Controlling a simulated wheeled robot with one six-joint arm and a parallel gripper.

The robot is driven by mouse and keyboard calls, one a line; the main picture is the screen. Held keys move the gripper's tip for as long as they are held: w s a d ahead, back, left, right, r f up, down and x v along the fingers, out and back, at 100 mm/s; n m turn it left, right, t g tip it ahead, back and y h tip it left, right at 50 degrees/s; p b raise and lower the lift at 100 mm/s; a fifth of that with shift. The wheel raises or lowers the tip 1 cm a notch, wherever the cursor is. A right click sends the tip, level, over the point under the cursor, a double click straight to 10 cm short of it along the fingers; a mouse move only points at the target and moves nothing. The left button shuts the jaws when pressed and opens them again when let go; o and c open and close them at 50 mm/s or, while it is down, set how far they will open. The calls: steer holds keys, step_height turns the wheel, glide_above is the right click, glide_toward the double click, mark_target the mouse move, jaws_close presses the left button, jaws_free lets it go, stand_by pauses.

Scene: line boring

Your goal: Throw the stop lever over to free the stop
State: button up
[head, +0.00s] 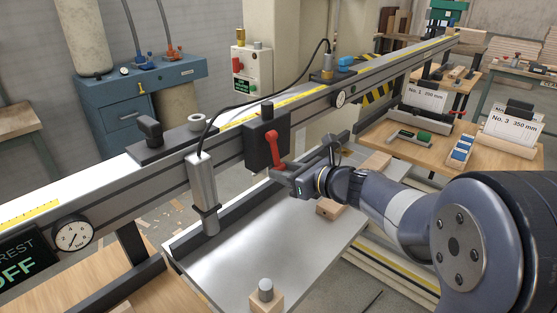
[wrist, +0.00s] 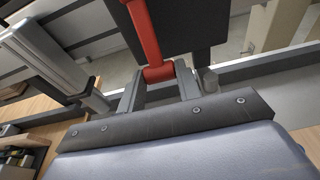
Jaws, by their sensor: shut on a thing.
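The red stop lever (head: 275,150) sits on the front of the black stop block (head: 259,141), which is mounted on the long grey rail. The gripper is shut on that end. The finger faces against the lever are partly hidden.
A grey cylinder (head: 202,185) hangs on the rail left of the stop. A bright metal plate (head: 265,240) lies below, with a wooden block holding a peg (head: 266,292). A table with signs (head: 511,127) stands right. A control box (head: 250,72) is behind the rail.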

mark_target(280, 165)
steer(key=shift+v, duration=0.95)
steer(key=shift+r, duration=0.1)
steer(key=shift+r+p, duration=0.15)
steer(key=shift+p, duration=0.15)
steer(key=shift+s+d+r+p, duration=0.4)
steer(key=shift+s+d+r, duration=0.15)
steer(key=shift+d, duration=0.1)
steer(key=shift+s+d+r+p, duration=0.45)
steer(key=shift+d+r+p, duration=0.15)
steer(key=shift+r+p, duration=0.1)
steer(key=shift+r, duration=0.1)
